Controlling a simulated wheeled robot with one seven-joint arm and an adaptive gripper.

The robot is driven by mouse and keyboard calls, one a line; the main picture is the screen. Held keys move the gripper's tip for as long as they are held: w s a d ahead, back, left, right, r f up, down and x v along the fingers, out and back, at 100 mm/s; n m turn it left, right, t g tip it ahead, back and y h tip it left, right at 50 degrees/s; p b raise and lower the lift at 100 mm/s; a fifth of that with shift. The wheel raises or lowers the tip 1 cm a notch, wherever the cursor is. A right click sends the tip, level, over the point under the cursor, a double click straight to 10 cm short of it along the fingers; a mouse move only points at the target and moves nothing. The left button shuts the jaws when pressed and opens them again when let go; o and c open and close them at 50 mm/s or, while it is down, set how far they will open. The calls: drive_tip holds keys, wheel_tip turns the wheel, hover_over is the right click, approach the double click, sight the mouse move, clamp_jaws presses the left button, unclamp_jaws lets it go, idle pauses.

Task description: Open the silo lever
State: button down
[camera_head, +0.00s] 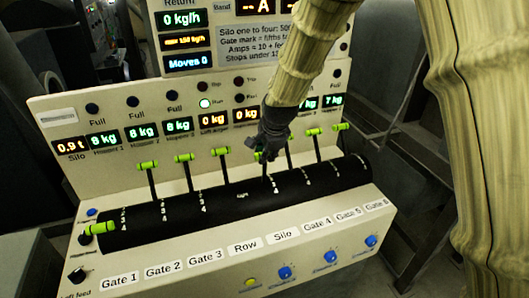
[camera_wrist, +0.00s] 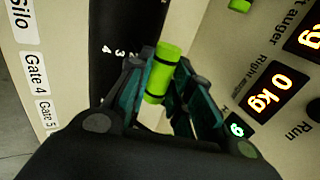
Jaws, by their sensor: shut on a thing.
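The silo lever (camera_head: 266,170) stands upright in the slot of the black drum, in line with the Silo label as far as the head view shows. Its green cross handle (camera_wrist: 161,73) shows between my fingers in the wrist view. My gripper (camera_head: 262,150) is shut on this handle. In the head view my fingers hide most of the handle, with only a bit of green visible. The Silo label (camera_head: 283,235) is on the panel below the drum, and also shows at the left edge of the wrist view (camera_wrist: 20,22).
Other green-handled levers stand close on both sides, such as the Row lever (camera_head: 219,152) to the left and another lever (camera_head: 314,132) to the right. The leftmost lever (camera_head: 98,229) is tipped forward and down. Lit displays (camera_head: 210,120) line the panel behind.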

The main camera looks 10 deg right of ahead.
drive_tip(key=shift+w+d+r, duration=0.1)
drive_tip(key=shift+d, duration=0.05)
drive_tip(key=c, duration=1.5)
unclamp_jaws()
drive_tip(key=shift+c, duration=0.2)
drive_tip(key=shift+o, duration=1.3)
drive_tip(key=shift+d, duration=0.15)
drive_tip(key=shift+a, duration=0.2)
drive_tip(key=v, duration=1.1)
drive_tip(key=shift+s+r, duration=0.25)
drive_tip(key=shift+r, duration=0.1)
drive_tip(key=shift+d, duration=0.1)
